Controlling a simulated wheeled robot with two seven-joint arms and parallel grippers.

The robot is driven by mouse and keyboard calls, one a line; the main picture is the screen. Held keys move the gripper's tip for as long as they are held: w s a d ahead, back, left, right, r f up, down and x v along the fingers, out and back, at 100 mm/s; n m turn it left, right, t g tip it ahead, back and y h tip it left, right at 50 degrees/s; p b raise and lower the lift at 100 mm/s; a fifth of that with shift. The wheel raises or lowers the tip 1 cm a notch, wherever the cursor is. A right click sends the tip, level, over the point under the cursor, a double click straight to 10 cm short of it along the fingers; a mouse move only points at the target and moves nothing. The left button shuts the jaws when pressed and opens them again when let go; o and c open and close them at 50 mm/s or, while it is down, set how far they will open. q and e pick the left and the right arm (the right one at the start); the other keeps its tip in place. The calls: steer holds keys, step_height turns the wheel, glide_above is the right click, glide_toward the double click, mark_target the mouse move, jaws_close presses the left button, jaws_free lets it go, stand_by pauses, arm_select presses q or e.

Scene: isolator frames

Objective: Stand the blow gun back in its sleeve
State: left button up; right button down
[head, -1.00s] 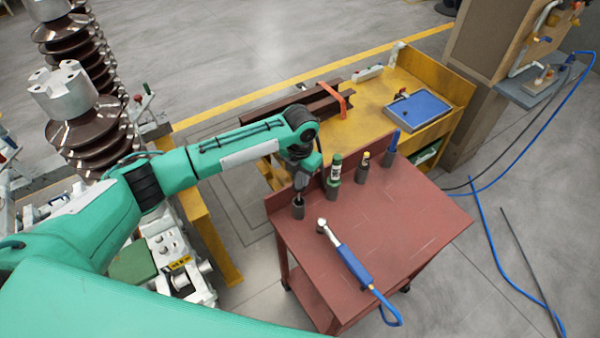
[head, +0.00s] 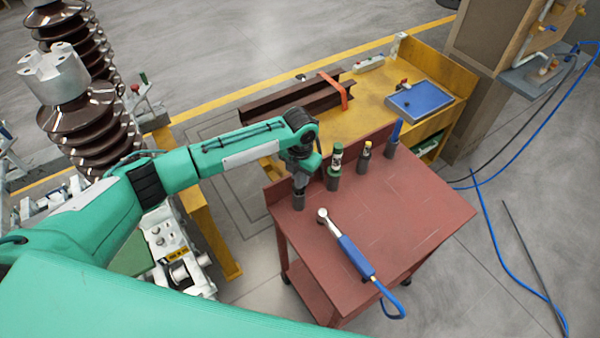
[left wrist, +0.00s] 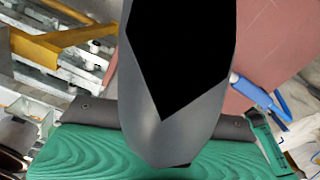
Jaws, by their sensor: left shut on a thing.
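My left gripper (head: 301,178) is over the left end of the red cart top, pointing down. It is shut on a dark grey thing, taken as the blow gun (left wrist: 175,130), which fills the middle of the left wrist view. In the head view my gripper mostly hides it. A short dark grey sleeve (head: 298,202) stands on the cart directly below the gripper. I cannot tell whether the held thing's lower end is inside the sleeve or just above it. My right gripper is not in view.
More sleeves stand along the cart's back edge, holding a green bottle (head: 335,163), a yellow-topped tool (head: 366,153) and a blue tool (head: 395,133). A blue-handled tool (head: 350,252) with a silver head lies on the cart (head: 425,205). The right side is clear.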

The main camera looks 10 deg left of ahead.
arm_select(q)
steer(key=shift+f+b, duration=0.65)
steer(key=shift+f, duration=0.65)
steer(key=o, duration=1.1)
steer(key=shift+c, duration=0.2)
steer(key=shift+r, duration=0.1)
step_height(320, 180, up, 14)
steer(key=b, duration=0.3)
steer(key=shift+b, duration=0.3)
steer(key=shift+f, duration=0.2)
